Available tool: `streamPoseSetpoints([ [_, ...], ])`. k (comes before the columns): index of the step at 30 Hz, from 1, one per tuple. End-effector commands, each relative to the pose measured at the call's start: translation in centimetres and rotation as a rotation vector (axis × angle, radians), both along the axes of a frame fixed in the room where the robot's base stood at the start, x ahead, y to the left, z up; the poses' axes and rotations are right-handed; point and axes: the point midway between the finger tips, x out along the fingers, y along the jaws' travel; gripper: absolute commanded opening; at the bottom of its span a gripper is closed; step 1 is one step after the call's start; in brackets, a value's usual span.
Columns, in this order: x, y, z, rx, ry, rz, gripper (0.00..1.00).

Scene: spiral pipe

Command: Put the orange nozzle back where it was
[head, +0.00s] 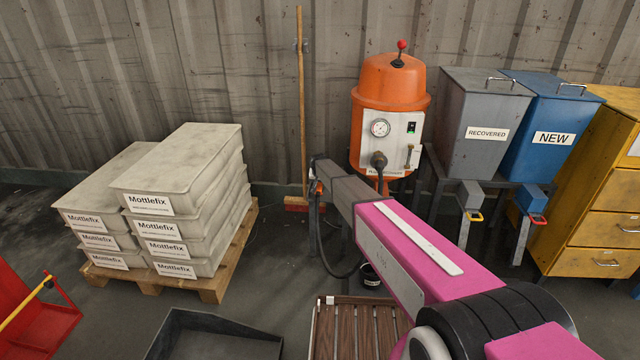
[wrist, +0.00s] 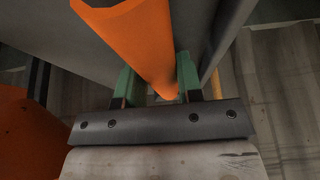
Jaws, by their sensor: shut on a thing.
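The orange nozzle (wrist: 140,45) fills the top middle of the wrist view, its wide end nearest the camera. My gripper (wrist: 157,80) has its two green fingers on either side of the nozzle and is shut on it. In the head view, my pink arm reaches toward the orange machine, and a small orange patch (head: 317,187) shows at the arm's far end, left of the machine. My fingers are hidden there. The orange machine (head: 392,85) stands against the wall with a gauge on its front panel. A dark hose (head: 328,262) hangs in a loop below the arm's far end.
A grey RECOVERED bin (head: 478,105) and a blue NEW bin (head: 550,105) stand right of the machine. A broom (head: 301,100) leans on the wall near my arm's end. A slatted wooden piece (head: 345,330) is below.

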Motion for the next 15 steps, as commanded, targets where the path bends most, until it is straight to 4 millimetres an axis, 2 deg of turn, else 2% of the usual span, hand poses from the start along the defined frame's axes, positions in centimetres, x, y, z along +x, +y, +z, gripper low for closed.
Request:
streamPoseSetpoints([
  [1, 0.03, 0.01, -0.11, 0.000, 0.000, 0.000, 0.37],
  [3, 0.01, 0.01, -0.07, 0.000, 0.000, 0.000, 0.59],
  [15, -0.02, -0.01, 0.26, 0.000, 0.000, 0.000, 0.59],
])
